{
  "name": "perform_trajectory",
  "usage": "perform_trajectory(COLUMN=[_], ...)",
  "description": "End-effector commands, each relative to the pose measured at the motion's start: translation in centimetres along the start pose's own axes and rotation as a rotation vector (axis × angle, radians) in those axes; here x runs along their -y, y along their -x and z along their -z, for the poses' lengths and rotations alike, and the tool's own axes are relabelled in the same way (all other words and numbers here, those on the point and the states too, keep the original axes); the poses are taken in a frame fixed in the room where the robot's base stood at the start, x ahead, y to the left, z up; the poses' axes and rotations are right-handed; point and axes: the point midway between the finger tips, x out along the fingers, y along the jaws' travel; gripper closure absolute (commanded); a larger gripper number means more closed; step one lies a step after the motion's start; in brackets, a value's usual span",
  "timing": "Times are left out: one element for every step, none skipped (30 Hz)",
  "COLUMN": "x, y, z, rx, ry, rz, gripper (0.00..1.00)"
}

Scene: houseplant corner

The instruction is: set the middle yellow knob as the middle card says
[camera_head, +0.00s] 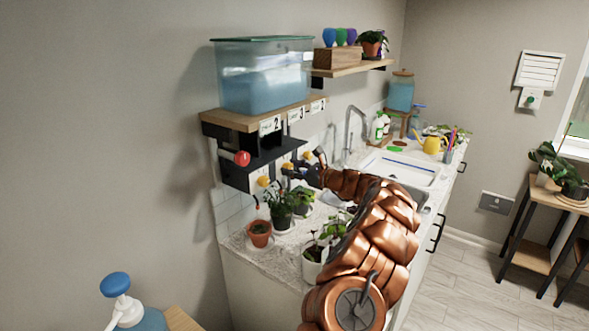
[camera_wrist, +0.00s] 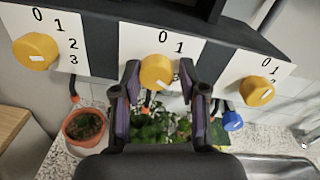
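The middle yellow knob (camera_wrist: 156,72) sits on a white dial plate (camera_wrist: 192,48) in the wrist view, with a small white mark near its upper right. The numbers 0 and 1 show on the plate; those lower down are hidden. My gripper (camera_wrist: 159,78) is open, its fingers on either side of this knob with narrow gaps. In the head view my gripper (camera_head: 303,171) is at the dial panel, near the middle knob (camera_head: 287,168). The middle card (camera_head: 296,115) on the shelf edge seems to read 3.
A left yellow knob (camera_wrist: 36,52) and a right yellow knob (camera_wrist: 257,91) flank the middle one. A red ball-shaped knob (camera_head: 242,158) sticks out at the panel's left. A water tank (camera_head: 264,78) stands above. Potted plants (camera_head: 259,233) stand on the counter below.

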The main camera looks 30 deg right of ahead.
Motion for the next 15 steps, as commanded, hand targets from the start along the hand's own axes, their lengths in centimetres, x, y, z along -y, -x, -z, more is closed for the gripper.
perform_trajectory(x=[0.04,0.01,-0.03,-0.07,-0.1,-0.14,-0.16,-0.18,-0.2,-0.21,-0.22,-0.23,-0.23,-0.22,-0.2], y=[0.04,0.03,0.0,-0.02,-0.04,-0.06,-0.07,-0.09,-0.09,-0.1,-0.11,-0.1,-0.07,0.0,0.15], z=[-0.04,-0.01,0.01,0.03,0.05,0.07,0.08,0.09,0.11,0.12,0.13,0.14,0.14,0.15,0.15], rx=[0.0,0.0,-0.001,-0.001,-0.001,-0.001,-0.001,-0.002,-0.002,-0.002,-0.002,-0.002,-0.002,-0.002,-0.003], ry=[0.0,0.0,0.0,0.0,0.0,0.0,0.0,0.0,0.0,0.0,0.0,0.0,0.0,0.0,0.0], rz=[0.001,0.0,-0.001,-0.002,-0.002,-0.003,-0.004,-0.004,-0.004,-0.005,-0.005,-0.005,-0.005,-0.005,-0.005], gripper=[0.52,0.49,0.44,0.41,0.4,0.4,0.4,0.4,0.4,0.4,0.4,0.4,0.4,0.4,0.4])
